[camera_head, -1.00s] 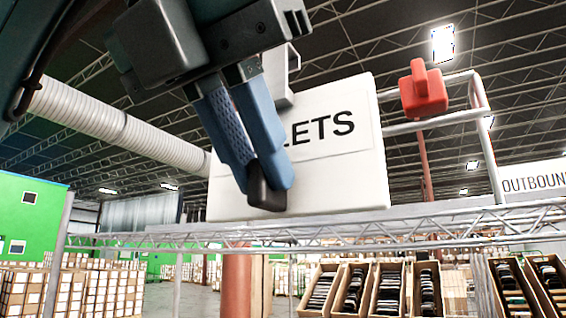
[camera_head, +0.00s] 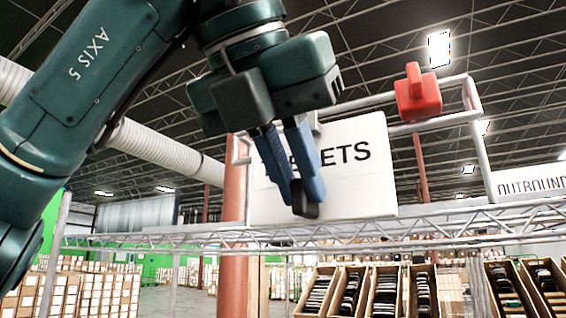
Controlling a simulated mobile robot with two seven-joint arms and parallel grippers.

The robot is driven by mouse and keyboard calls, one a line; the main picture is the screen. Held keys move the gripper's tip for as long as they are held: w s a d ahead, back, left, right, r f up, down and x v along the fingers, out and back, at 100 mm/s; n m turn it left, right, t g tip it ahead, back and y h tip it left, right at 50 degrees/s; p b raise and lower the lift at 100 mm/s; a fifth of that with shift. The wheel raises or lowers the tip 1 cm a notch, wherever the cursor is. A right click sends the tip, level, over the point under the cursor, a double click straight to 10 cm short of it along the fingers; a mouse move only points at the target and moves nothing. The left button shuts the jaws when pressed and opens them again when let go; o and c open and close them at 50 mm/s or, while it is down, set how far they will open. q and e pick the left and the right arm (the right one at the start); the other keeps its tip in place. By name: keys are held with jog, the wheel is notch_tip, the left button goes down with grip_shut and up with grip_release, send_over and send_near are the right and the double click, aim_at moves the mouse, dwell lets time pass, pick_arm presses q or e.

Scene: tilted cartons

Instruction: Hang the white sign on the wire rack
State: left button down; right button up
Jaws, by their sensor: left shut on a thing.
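The white sign (camera_head: 358,190) shows the letters "ETS"; the start of its word is hidden behind my gripper. It hangs roughly upright in front of the wire rack's upper rail. My left gripper (camera_head: 306,208) comes down over the sign's left part, its blue fingers shut on it. The wire rack (camera_head: 400,232) has a lattice beam across the view and a raised white tube frame (camera_head: 478,130) behind the sign. I cannot tell whether the sign touches the tube frame. My right gripper is not in view.
A red hook-like block (camera_head: 418,97) sits on the tube frame right of the sign. Tilted cartons (camera_head: 378,290) with dark and light contents stand below the beam. A red-brown column (camera_head: 233,265) rises behind the rack at left.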

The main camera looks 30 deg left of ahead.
pick_arm(q)
jog(key=shift+w+d+p, duration=0.15)
jog(key=shift+w+p, duration=0.35)
jog(key=shift+w, duration=3.9)
jog(key=shift+w+f+b, duration=0.1)
jog(key=shift+f+b, duration=0.7)
jog(key=shift+f, duration=0.15)
jog(key=c, duration=1.4)
grip_release()
jog(key=shift+o, duration=0.2)
jog(key=shift+r, duration=0.1)
jog(key=p+v, duration=0.1)
jog(key=v, duration=1.2)
